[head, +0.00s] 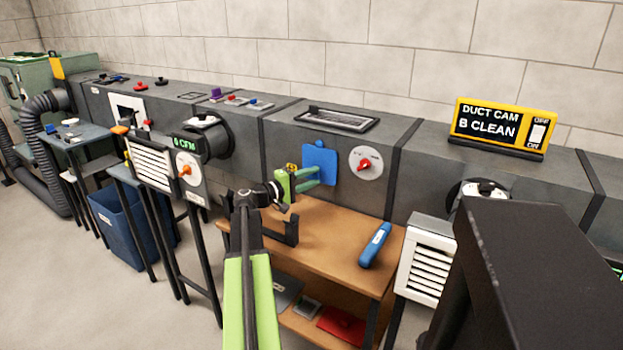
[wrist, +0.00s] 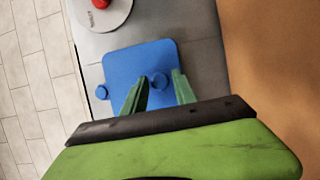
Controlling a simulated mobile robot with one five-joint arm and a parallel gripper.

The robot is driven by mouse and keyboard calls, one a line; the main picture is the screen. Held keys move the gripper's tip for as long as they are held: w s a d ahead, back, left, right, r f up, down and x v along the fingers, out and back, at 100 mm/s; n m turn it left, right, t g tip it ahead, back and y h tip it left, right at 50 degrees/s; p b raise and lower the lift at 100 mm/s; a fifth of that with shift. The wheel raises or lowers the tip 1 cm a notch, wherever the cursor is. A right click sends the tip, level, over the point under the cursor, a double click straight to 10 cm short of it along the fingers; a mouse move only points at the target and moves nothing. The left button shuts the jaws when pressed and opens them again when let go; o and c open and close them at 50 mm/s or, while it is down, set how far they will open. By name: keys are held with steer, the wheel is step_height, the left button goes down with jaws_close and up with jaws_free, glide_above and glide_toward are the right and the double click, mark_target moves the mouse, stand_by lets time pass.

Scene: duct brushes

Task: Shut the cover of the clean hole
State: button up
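A blue square cover (head: 320,160) lies against the front face of the grey duct, and no open hole shows around it. The wrist view shows the same cover (wrist: 140,62) with a round blue knob (wrist: 158,79) on its face and a small round blue tab (wrist: 101,92) at its left edge. My gripper (head: 316,177) is at the cover. In the wrist view its two green fingers (wrist: 161,84) are apart, one on each side of the knob, with gaps visible. Whether the fingertips touch the cover is unclear.
A round white dial (head: 365,163) with a red knob sits right of the cover. A wooden bench (head: 340,235) below holds a blue tool (head: 375,245) and a dark bracket. A yellow sign (head: 502,125) reading "DUCT CAM B CLEAN" stands on the duct.

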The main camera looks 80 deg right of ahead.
steer(key=shift+o, duration=0.9)
steer(key=v, duration=1.7)
steer(key=shift+w+a, duration=0.1)
steer(key=shift+w, duration=0.05)
